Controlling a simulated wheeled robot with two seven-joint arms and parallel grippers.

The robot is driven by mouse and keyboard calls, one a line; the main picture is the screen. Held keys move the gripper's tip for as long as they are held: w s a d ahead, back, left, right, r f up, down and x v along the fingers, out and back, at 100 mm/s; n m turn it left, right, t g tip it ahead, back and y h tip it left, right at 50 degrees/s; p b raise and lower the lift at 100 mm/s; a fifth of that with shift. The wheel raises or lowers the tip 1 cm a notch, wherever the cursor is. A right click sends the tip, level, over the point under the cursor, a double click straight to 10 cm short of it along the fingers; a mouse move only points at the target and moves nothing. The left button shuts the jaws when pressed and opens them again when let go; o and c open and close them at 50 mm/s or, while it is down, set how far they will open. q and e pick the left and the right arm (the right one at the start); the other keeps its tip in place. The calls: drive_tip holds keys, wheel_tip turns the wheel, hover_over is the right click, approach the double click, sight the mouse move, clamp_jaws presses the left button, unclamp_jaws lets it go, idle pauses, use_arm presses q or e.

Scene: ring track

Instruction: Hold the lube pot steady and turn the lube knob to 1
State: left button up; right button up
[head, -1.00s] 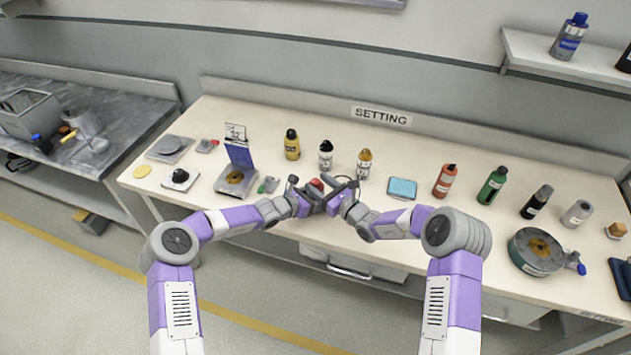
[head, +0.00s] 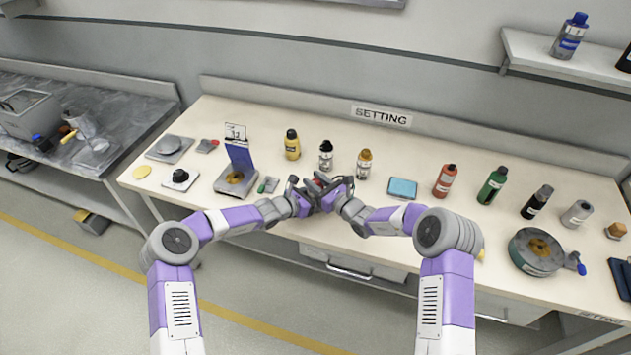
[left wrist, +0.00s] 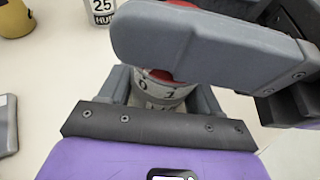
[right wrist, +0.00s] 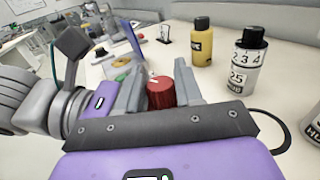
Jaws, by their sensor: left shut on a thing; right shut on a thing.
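The lube pot (left wrist: 165,92) is a pale cylinder with the digits 0 and 1 showing on its side, in the left wrist view. My left gripper (left wrist: 160,103) is shut around it, one finger on each side. The red lube knob (right wrist: 160,94) is on top of the pot, between the fingers of my right gripper (right wrist: 159,86), which is shut on it. A grey part of my right gripper covers most of the knob in the left wrist view. The knob's pointer cannot be made out. In the head view both grippers (head: 323,190) meet near the table's front edge and hide the pot.
Behind the grippers stand a yellow bottle (head: 292,145), a black-capped bottle (head: 326,156) and an orange-capped bottle (head: 364,163). A scale with a blue lid (head: 240,157) is to the left. A blue-screened device (head: 402,188) lies to the right. A drawer is below the front edge.

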drive_tip(key=shift+r+n+g+y, duration=0.1)
drive_tip(key=shift+n+g+y, duration=0.25)
drive_tip(key=shift+y, duration=0.25)
drive_tip(key=n+g+y, duration=0.2)
drive_tip(key=n+g, duration=0.1)
drive_tip(key=shift+w+g+y, duration=0.1)
drive_tip(key=shift+g+y, duration=0.2)
drive_tip(key=shift+g, duration=0.05)
drive_tip(key=shift+r+n+g+y, duration=0.1)
drive_tip(key=shift+n+g+y, duration=0.6)
drive_tip(key=shift+n+g, duration=0.9)
drive_tip(key=shift+w+g, duration=0.15)
drive_tip(key=shift+g, duration=0.75)
drive_tip(key=shift+s+n+g, duration=0.25)
drive_tip(key=shift+n+g, duration=0.3)
drive_tip(key=shift+g, duration=0.25)
drive_tip(key=o, duration=1)
drive_tip(key=shift+c, duration=0.2)
drive_tip(key=s+d, duration=0.1)
drive_tip(key=d, duration=1.1)
drive_tip(key=shift+s, duration=0.3)
